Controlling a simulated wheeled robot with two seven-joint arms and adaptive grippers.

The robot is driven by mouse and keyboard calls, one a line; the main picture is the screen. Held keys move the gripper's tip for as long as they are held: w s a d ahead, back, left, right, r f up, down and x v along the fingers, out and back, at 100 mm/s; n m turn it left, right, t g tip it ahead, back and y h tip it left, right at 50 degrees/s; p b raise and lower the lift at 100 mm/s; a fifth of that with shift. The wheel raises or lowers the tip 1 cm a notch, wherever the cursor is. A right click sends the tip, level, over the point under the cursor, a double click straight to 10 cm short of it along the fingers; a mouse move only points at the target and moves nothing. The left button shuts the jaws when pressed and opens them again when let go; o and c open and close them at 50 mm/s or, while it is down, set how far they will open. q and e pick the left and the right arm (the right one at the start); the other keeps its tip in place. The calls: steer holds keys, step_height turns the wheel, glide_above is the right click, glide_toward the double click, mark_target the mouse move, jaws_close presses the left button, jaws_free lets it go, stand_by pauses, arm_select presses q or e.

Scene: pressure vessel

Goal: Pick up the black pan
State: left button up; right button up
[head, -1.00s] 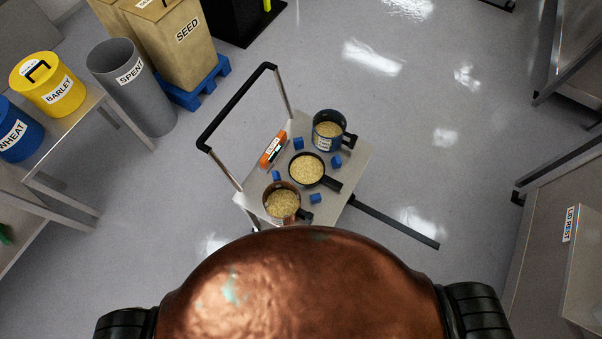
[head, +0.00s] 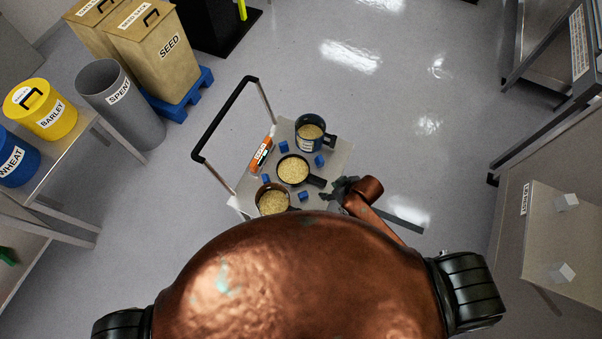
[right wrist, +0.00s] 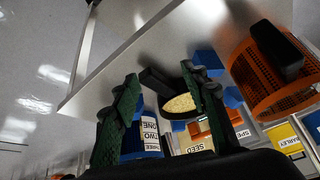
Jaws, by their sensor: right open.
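The black pan (head: 293,170), filled with pale grain, sits in the middle of a small cart, its dark handle pointing right. In the right wrist view the pan (right wrist: 180,104) shows beyond my fingers, its handle (right wrist: 158,82) between them in the picture. My right gripper (head: 340,188) is open and empty, close to the handle's end at the cart's right edge. I cannot tell whether it touches the handle. Its two green-black fingers stand apart in the right wrist view (right wrist: 160,95). My left gripper is out of view.
On the cart (head: 342,152) a blue pot (head: 300,141) stands behind the pan and a copper pot (head: 264,207) in front, both with grain. Several blue cubes and an orange labelled item (head: 261,154) lie around. A black push handle (head: 222,120) rises at the left.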

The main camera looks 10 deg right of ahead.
mark_target(315, 178)
steer(key=w+a+n, duration=0.1)
steer(key=w, duration=0.1)
steer(key=w+a+r+n+g, duration=0.1)
steer(key=w+n, duration=0.1)
steer(key=w+a+r+n+p, duration=0.1)
steer(key=w+n, duration=0.1)
steer(key=shift+w+r+g+y, duration=0.1)
steer(key=shift+r+g+y, duration=0.05)
steer(key=shift+g+y, duration=0.25)
steer(key=shift+d, duration=0.25)
steer(key=shift+w+d+f, duration=0.1)
steer(key=shift+w+f, duration=0.05)
steer(key=shift+f, duration=0.05)
steer(key=x, duration=0.2)
steer(key=b+x, duration=0.1)
steer(key=x, duration=0.4)
steer(key=shift+d+f, duration=0.3)
steer(key=shift+f, duration=0.1)
steer(key=shift+c, duration=0.2)
jaws_close()
